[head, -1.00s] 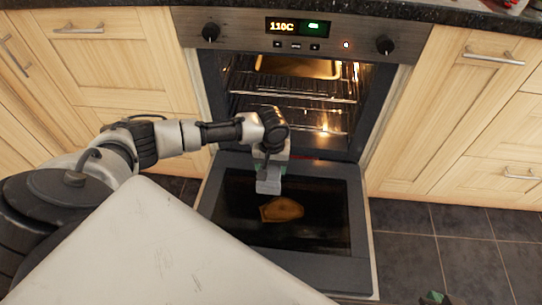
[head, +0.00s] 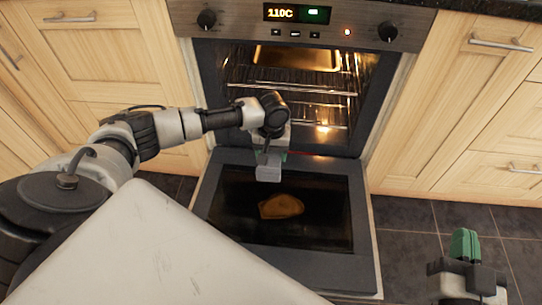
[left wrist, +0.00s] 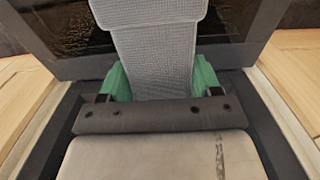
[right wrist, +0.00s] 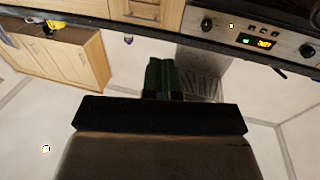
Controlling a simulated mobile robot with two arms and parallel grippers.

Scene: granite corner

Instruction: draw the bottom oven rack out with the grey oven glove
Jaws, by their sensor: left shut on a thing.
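The oven (head: 290,32) stands with its door down. Wire racks show inside it; the lowest one I make out (head: 322,103) is partly hidden behind my left arm. My left gripper (head: 270,150) is in front of the cavity, over the open door. It is shut on the grey oven glove (head: 268,173), which hangs below it. The glove also shows between the green fingers in the left wrist view (left wrist: 155,60). The glove looks apart from the rack. My right gripper (head: 465,243) is over the floor to the right, its green fingers together and empty.
The open oven door (head: 358,215) reaches out low in front, with an orange-brown shape (head: 281,206) on its glass, perhaps a reflection. A shallow tray (head: 297,58) sits higher in the oven. Wooden cupboards flank it. The dark tiled floor (head: 405,220) at right is clear.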

